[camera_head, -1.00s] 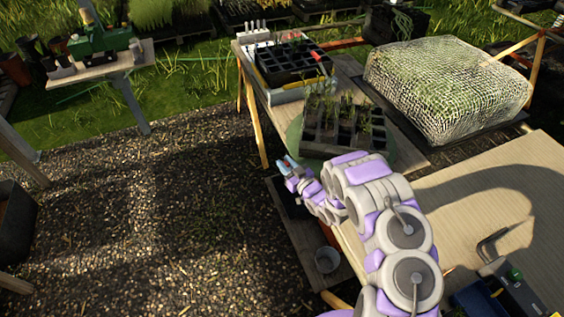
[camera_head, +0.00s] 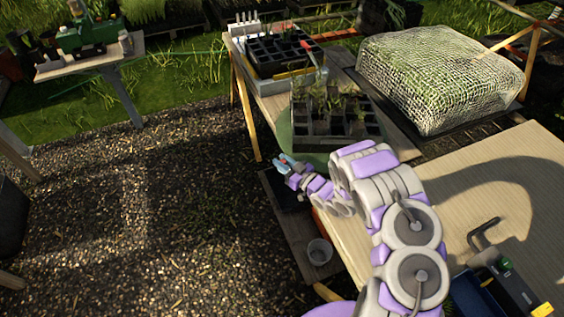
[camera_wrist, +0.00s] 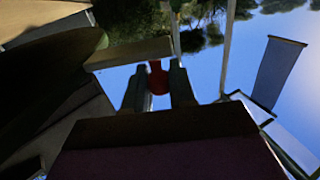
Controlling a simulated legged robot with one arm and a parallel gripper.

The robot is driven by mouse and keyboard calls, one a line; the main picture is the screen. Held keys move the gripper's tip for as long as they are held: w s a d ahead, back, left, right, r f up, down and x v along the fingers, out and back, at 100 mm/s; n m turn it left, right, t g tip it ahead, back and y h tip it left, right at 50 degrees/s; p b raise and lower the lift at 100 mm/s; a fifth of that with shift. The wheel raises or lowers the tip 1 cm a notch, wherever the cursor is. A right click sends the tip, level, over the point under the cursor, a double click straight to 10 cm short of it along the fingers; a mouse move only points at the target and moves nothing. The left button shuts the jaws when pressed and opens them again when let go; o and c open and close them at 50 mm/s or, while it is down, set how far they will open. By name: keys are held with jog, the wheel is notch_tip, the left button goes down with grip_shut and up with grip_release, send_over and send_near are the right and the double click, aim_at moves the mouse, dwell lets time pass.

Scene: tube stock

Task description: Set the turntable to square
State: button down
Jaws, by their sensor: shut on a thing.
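The turntable is a green round disc (camera_head: 286,134) at the near-left end of the back bench. A black cell tray (camera_head: 345,145) with seedlings sits on it and hides most of it. The tray's left side is at an angle to the bench's long edge, not parallel. My gripper (camera_head: 284,163) is low at the disc's near-left side. In the wrist view my gripper's two dark fingers (camera_wrist: 158,88) are closed around a red knob-like piece (camera_wrist: 157,78).
A second black tray (camera_head: 285,55) stands behind, on the same bench (camera_head: 400,137). A netted block (camera_head: 440,80) is to the right. The pale table (camera_head: 440,195) lies beside my arm, with a tool (camera_head: 485,235) on it. A small pot (camera_head: 319,251) stands low down. Gravel at left is open.

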jog(key=shift+w+r, duration=0.25)
jog(key=shift+r, duration=0.25)
jog(key=c, duration=1.3)
grip_release()
jog(key=shift+d, duration=0.1)
jog(key=shift+o, duration=0.7)
jog(key=shift+s+r, duration=0.15)
jog(key=shift+s, duration=0.05)
jog(key=shift+o, duration=0.9)
jog(key=shift+d+f, duration=0.1)
jog(key=shift+f, duration=0.25)
jog(key=shift+r+p, duration=1)
jog(key=shift+r, duration=1)
jog(key=s+d+p, duration=0.3)
jog(key=s+p, duration=0.1)
jog(key=s, duration=1.1)
jog(key=shift+s+r+p, duration=0.3)
jog(key=shift+r, duration=0.15)
jog(key=shift+c, duration=0.2)
